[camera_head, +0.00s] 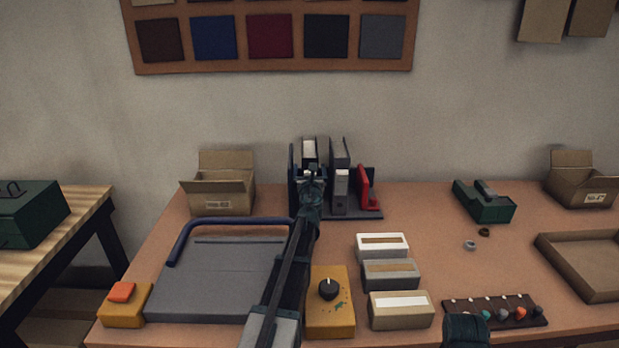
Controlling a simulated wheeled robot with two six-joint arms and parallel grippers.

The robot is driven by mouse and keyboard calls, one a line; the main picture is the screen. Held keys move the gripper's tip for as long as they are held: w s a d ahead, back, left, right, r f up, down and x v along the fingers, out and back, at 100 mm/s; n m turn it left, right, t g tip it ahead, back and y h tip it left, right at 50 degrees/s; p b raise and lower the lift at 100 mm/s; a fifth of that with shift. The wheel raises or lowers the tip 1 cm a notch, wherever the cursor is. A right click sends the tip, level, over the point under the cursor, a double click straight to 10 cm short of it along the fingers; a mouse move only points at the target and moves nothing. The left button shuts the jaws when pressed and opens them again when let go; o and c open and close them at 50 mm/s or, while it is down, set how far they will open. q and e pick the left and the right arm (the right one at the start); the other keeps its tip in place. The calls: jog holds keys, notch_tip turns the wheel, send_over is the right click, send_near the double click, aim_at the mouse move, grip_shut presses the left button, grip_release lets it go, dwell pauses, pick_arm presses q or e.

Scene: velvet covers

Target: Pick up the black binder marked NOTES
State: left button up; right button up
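A binder rack (372,214) stands at the back of the workbench. It holds a dark binder (309,147) at its left and a grey binder (340,158) with a pale label beside it. No label is legible, so I cannot tell which is marked NOTES. My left gripper (311,176) is directly in front of the dark binder and hides most of its spine. I cannot tell whether its fingers are open, or whether they touch the binder. Of my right arm only a dark rounded part shows at the bottom edge; its fingers are not visible.
A red item (367,190) stands at the rack's right end. An open carton (222,194) is to its left. A grey cutting board (222,285), a yellow control box (338,312) and several small boxes (391,275) lie in front.

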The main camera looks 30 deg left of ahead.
pick_arm(q)
grip_shut()
dwell(0.4)
jog(key=shift+r, duration=0.15)
pick_arm(e)
jog(key=shift+r, duration=0.2)
pick_arm(q)
notch_tip(320, 180, up, 18)
jog(key=p, duration=1.8)
pick_arm(e)
notch_tip(320, 180, up, 18)
jog(key=shift+f, duration=0.15)
pick_arm(q)
jog(key=shift+f, duration=0.2)
